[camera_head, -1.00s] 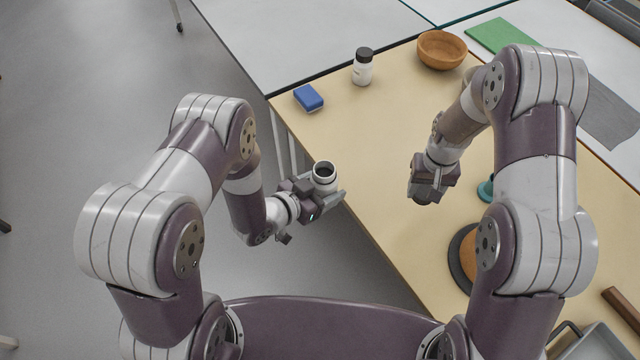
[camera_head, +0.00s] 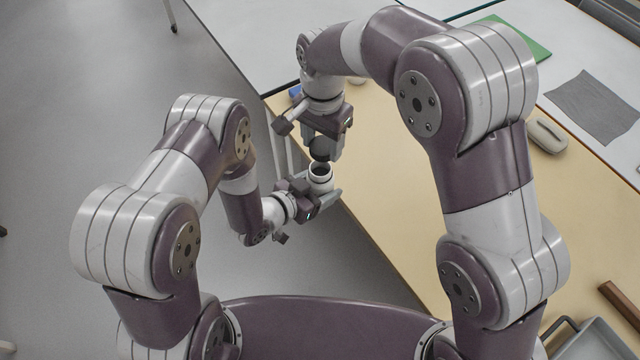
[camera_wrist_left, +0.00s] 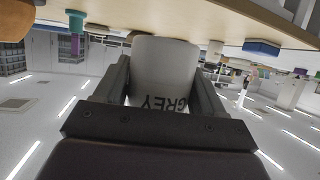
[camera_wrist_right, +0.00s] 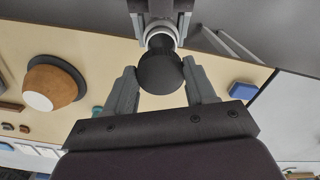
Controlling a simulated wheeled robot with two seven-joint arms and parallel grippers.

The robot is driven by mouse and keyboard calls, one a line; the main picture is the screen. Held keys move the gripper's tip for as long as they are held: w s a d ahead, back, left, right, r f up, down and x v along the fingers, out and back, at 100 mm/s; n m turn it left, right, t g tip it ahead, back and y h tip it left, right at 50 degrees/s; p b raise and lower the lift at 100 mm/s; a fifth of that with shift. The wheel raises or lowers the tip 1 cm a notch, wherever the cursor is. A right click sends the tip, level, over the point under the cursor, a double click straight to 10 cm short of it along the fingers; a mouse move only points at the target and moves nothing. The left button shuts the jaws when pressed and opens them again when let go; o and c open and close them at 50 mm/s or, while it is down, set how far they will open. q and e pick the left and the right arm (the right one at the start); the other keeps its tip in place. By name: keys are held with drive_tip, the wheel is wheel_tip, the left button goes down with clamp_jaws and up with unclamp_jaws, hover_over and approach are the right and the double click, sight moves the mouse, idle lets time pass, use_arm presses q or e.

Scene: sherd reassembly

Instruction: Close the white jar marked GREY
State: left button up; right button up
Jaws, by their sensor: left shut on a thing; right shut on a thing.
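The white jar marked GREY (camera_head: 320,180) is upright and open-topped in the head view, its dark mouth facing up. My left gripper (camera_head: 323,193) is shut on it. The left wrist view shows the jar's body (camera_wrist_left: 165,72) between the fingers, with the word GREY upside down. My right gripper (camera_head: 321,150) points down and is shut on a round black lid (camera_head: 320,149), just above the jar mouth. In the right wrist view the lid (camera_wrist_right: 160,72) overlaps the jar's white rim (camera_wrist_right: 160,32); I cannot tell whether they touch.
The jar is held out beyond the edge of the tan table (camera_head: 385,150). A blue block (camera_head: 295,91) lies near the table's far left corner, partly behind my right arm. A grey case (camera_head: 546,135) and a brown bar (camera_head: 620,304) are at the right.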

sight(320, 182)
drive_tip(key=shift+s+a+r, duration=0.1)
drive_tip(key=shift+a+r, duration=0.1)
drive_tip(key=shift+a, duration=0.05)
drive_tip(key=shift+f, duration=2)
drive_tip(key=shift+f, duration=0.1)
drive_tip(key=shift+f, duration=0.8)
drive_tip(key=shift+f, duration=0.5)
